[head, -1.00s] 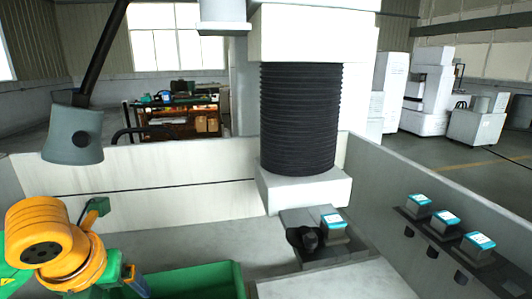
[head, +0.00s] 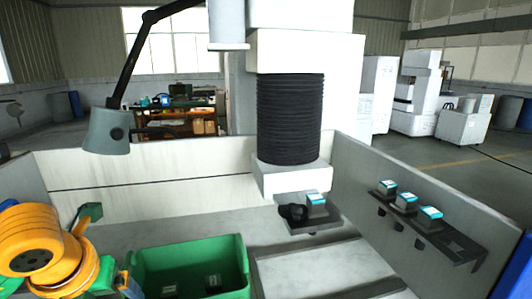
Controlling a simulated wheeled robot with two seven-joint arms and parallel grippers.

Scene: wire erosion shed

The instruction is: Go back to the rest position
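My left arm, orange with green parts, comes in at the lower left. Its gripper end (head: 130,284) hangs near the left side of the green bin (head: 190,258), and its fingers are too hidden to tell whether they are open or shut. A blue part, possibly of my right arm, shows at the lower right edge. My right gripper is not in view. A block with a teal label (head: 317,204) sits in the dark holder (head: 312,225) under the black bellows column. Three similar blocks (head: 405,203) stand on the dark rack (head: 462,246) on the right wall.
The pale tank walls (head: 150,190) enclose the work area. A grey lamp (head: 108,132) hangs on a black arm at the left. The green bin holds dark pieces. The pale slab (head: 325,270) in front of the holder is clear. The rack's near end is empty.

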